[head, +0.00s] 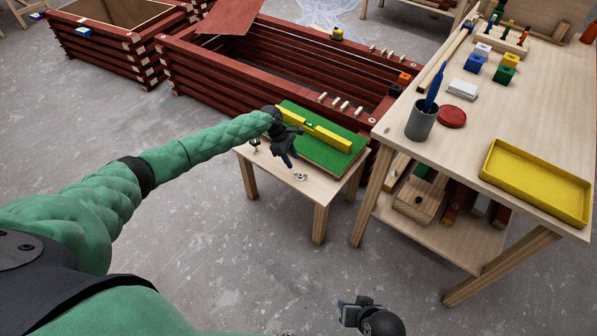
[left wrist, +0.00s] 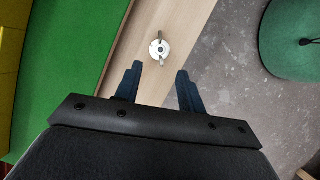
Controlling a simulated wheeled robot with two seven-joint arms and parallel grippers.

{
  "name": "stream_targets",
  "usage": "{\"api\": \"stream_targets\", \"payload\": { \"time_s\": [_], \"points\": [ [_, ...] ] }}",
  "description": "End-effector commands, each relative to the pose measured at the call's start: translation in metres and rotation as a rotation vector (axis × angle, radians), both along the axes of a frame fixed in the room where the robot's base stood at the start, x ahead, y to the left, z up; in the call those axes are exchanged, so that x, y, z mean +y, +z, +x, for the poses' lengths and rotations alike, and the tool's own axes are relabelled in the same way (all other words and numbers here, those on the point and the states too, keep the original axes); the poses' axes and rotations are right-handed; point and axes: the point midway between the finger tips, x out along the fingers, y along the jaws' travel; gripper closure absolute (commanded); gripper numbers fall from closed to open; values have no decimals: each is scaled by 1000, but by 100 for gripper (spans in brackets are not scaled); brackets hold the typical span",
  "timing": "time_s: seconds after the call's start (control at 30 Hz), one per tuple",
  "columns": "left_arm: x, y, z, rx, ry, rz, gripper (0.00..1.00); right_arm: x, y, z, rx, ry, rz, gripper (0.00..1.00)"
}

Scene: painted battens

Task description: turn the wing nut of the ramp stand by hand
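The ramp stand is a small wooden table (head: 262,172) with a green board (head: 318,157) on top. A metal wing nut (head: 300,177) sits on its bare wood strip near the front edge. In the left wrist view the wing nut (left wrist: 159,49) has two upright wings on a round base, just beyond the fingertips. My left gripper (head: 289,162) points down beside it; in the left wrist view its fingers (left wrist: 160,70) are apart with nothing between them. My right gripper (head: 349,309) is low in the head view, away from the stand; its fingers are unclear.
A yellow bar (head: 325,137) lies on the green board. A small dark fitting (head: 255,145) is at the stand's left corner. A workbench (head: 455,143) with a yellow tray (head: 535,182) and a grey cup (head: 421,123) stands close right. Red batten boxes (head: 262,75) are behind. Front floor is clear.

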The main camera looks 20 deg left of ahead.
Motion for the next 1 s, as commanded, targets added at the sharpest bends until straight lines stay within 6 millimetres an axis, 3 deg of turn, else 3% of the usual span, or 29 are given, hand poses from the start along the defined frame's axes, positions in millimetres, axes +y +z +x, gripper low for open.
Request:
{"api": "stream_targets", "payload": {
  "time_s": [0.6,1.0],
  "points": [
    [-27,-65,-3,2,2,1,61,0,0,0,1,0,0,64],
    [-29,-71,-3,2,2,1,62,1,0,-1,2,1,0,64]
  ]
}}
